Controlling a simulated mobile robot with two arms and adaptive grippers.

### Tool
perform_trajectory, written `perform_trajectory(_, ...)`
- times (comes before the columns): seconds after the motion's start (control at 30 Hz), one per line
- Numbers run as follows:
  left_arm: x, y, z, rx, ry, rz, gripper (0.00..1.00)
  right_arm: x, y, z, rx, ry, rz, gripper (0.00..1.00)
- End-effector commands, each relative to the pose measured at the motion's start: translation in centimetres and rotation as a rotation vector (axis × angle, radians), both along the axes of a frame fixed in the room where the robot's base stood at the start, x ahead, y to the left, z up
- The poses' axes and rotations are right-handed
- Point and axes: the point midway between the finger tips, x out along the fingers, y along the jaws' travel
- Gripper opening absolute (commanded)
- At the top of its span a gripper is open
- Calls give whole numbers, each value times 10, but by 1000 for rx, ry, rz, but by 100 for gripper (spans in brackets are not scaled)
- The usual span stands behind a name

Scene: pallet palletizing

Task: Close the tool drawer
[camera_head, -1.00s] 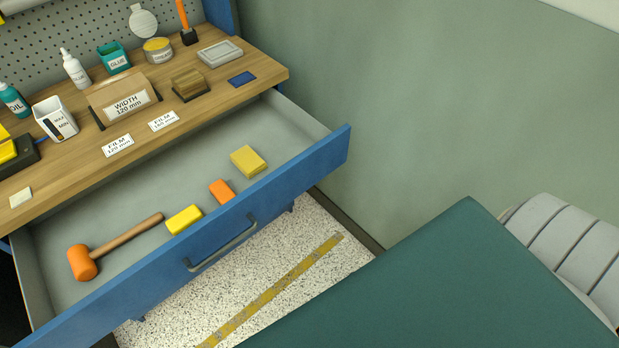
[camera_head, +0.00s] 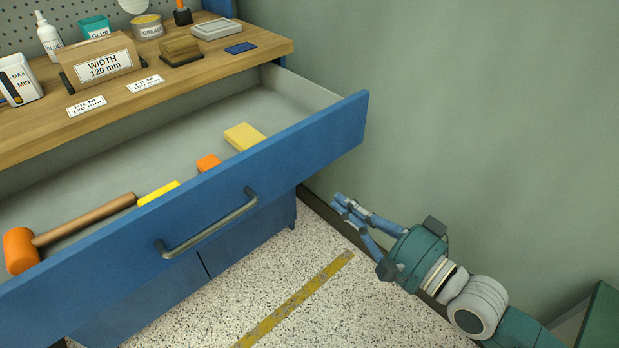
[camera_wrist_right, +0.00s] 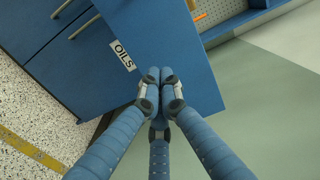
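The tool drawer (camera_head: 290,150) is blue and stands pulled out below the wooden bench top, with a grey bar handle (camera_head: 208,226) on its front. Inside lie an orange mallet (camera_head: 20,250) with a wooden handle, an orange block (camera_head: 208,162) and yellow blocks, one of them (camera_head: 244,137) near the right end. My right gripper (camera_head: 340,203) is to the right of the drawer front, apart from it and its handle. In the right wrist view its fingertips (camera_wrist_right: 160,76) meet with nothing visible between them. My left gripper is out of view.
The wooden bench top (camera_head: 215,62) carries bottles, tins and label cards. A green wall (camera_head: 450,100) stands to the right. The speckled floor (camera_head: 300,260) with a yellow stripe is clear in front. In the wrist view, a blue panel (camera_wrist_right: 180,40) bears an "OILS" label.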

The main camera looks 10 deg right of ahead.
Motion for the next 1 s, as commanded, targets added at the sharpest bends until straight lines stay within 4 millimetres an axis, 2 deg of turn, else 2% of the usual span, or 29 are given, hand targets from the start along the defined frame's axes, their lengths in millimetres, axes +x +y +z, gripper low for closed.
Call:
perform_trajectory(0.3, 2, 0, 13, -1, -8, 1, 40, 56, 40, 2, 3, -6, -1, 0)
perform_trajectory(0.5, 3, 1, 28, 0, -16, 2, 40, 83, 60, 0, 0, -4, -1, 0)
perform_trajectory(0.7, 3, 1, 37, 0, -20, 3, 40, 97, 70, 0, -2, -2, -2, 0)
perform_trajectory(1.0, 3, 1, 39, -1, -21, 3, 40, 98, 71, 0, -3, -1, -2, 0)
